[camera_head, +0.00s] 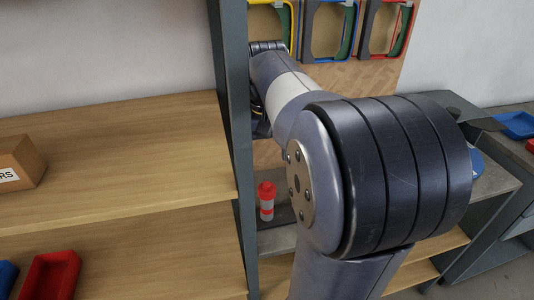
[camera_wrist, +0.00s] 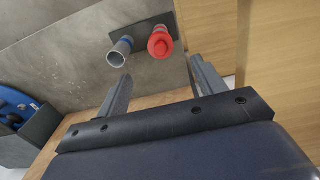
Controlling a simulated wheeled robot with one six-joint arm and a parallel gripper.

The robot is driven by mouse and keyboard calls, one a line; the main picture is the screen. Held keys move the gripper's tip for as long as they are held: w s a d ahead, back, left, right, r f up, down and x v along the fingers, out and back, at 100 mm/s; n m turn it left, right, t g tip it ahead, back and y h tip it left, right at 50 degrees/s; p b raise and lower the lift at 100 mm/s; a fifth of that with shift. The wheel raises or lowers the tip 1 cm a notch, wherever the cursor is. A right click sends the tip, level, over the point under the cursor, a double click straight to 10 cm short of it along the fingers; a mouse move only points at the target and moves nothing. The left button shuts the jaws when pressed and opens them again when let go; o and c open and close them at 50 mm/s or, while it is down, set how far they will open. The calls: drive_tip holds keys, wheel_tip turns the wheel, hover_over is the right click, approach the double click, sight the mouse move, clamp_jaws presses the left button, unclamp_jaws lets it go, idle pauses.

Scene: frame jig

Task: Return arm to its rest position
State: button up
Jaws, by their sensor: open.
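My gripper (camera_wrist: 160,70) shows in the wrist view with its two fingers apart and nothing between them. Beyond the fingertips, a red round-topped item (camera_wrist: 160,43) and a grey open tube with a blue band (camera_wrist: 120,52) stand side by side on a dark plate on a grey surface. Both appear apart from the fingers. In the head view my arm is bent across the middle and right, and it hides my gripper. A red and white container (camera_head: 266,203) stands on a grey surface just left of my arm.
Wooden shelves (camera_head: 110,165) with a grey upright (camera_head: 235,120) stand at the left, close to my arm. A cardboard box (camera_head: 20,163) and a red bin (camera_head: 50,275) sit there. Coloured frames (camera_head: 327,30) hang on a board behind. A blue bin (camera_head: 515,125) lies at the right.

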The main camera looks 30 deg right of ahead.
sight(267, 185)
drive_tip(key=shift+f, duration=0.1)
wheel_tip(267, 185, down, 11)
drive_tip(key=shift+r, duration=0.45)
idle(0.5)
